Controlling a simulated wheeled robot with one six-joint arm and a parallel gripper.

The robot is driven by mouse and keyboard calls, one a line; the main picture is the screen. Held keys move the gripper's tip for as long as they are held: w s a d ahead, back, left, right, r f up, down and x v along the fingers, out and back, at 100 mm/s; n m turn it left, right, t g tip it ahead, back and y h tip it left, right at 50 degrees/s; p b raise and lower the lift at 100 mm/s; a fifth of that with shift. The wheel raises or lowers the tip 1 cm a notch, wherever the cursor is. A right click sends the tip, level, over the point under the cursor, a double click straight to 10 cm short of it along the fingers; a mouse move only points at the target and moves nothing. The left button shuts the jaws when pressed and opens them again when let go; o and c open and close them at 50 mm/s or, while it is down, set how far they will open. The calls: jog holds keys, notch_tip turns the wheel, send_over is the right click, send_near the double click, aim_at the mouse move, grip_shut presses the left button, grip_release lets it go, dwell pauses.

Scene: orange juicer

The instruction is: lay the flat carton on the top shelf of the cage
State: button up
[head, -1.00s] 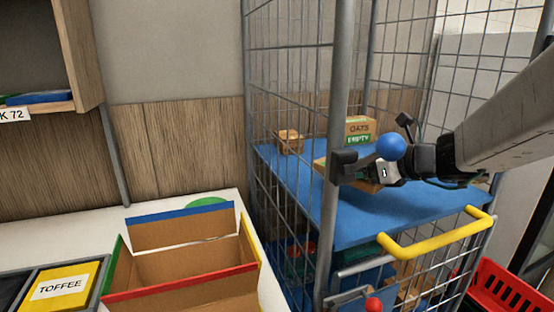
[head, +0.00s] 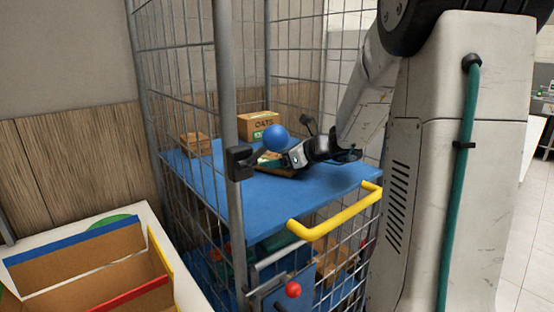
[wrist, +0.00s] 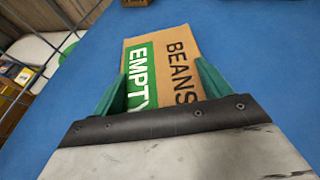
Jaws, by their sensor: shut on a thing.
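The flat carton (wrist: 160,70) is brown with a green band and reads BEANS and EMPTY in the wrist view. My gripper (wrist: 158,88) is shut on it, with a green finger at each side. In the head view the carton (head: 278,172) is low over the blue top shelf (head: 265,205) of the cage, partly hidden by a blue ball and my gripper (head: 282,162). I cannot tell whether its underside touches the shelf.
An OATS carton (head: 262,127) and a small brown box (head: 195,144) stand on the shelf's far part. A cage post (head: 228,150) and a yellow handle (head: 335,213) are in front. Bare shelf surrounds the held carton. An open box (head: 90,270) is at left.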

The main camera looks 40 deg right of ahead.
jog(key=shift+f, duration=0.15)
jog(key=o, duration=1)
jog(key=shift+r, duration=0.2)
jog(key=shift+s+d+r, duration=0.1)
jog(key=shift+s+r, duration=0.05)
jog(key=shift+s, duration=0.15)
jog(key=v, duration=1.1)
jog(key=shift+s+d, duration=0.1)
jog(key=shift+s, duration=0.1)
